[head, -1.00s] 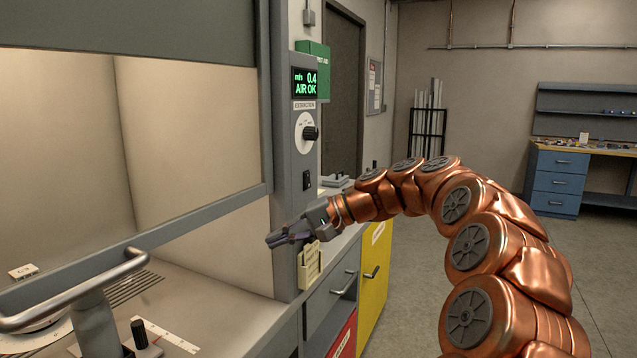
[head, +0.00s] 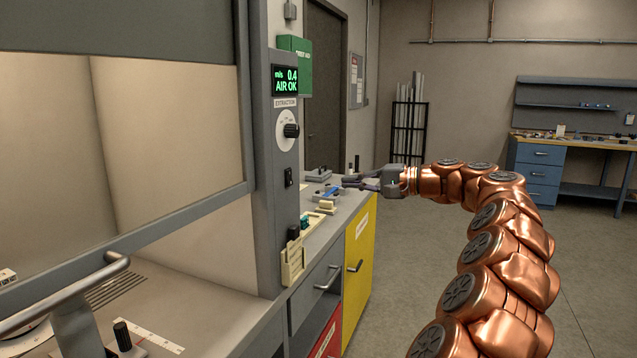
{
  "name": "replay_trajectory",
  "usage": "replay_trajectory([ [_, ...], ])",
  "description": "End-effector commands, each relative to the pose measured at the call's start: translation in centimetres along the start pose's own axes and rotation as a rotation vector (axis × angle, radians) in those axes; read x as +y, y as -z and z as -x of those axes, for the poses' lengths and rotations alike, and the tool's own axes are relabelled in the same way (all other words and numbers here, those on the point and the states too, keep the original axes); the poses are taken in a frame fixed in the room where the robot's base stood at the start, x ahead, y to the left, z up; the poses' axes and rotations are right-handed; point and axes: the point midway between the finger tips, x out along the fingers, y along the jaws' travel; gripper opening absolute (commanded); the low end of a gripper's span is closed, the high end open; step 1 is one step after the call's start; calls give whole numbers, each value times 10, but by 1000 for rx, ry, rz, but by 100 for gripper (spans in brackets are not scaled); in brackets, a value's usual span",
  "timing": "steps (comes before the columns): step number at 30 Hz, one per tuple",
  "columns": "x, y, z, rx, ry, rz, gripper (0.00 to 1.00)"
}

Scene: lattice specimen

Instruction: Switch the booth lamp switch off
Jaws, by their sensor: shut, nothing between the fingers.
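The booth's grey front post carries a black rocker switch (head: 289,178), below the white extraction dial (head: 287,130) and the green "AIR OK" display (head: 286,81). I take this rocker for the lamp switch; its label cannot be read and its position is too small to tell. My gripper (head: 346,182) is shut and empty. It points left, to the right of the post and apart from the switch, over or near the side counter. Nothing covers the switch.
Small items, including a blue-and-grey one (head: 325,193), lie on the counter (head: 345,212) beside my gripper. A yellow cabinet (head: 360,250) stands below. The floor at right is open.

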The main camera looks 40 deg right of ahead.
Motion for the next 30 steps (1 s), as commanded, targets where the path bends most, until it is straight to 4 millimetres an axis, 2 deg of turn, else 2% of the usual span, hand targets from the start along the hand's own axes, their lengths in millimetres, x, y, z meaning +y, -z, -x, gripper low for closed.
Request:
replay_trajectory([
  [5, 1, -1, -22, -4, -2, -3, 0],
  [21, 0, -1, -113, -3, -3, -3, 0],
  [30, 0, -1, -135, -3, -2, 0, 0],
])
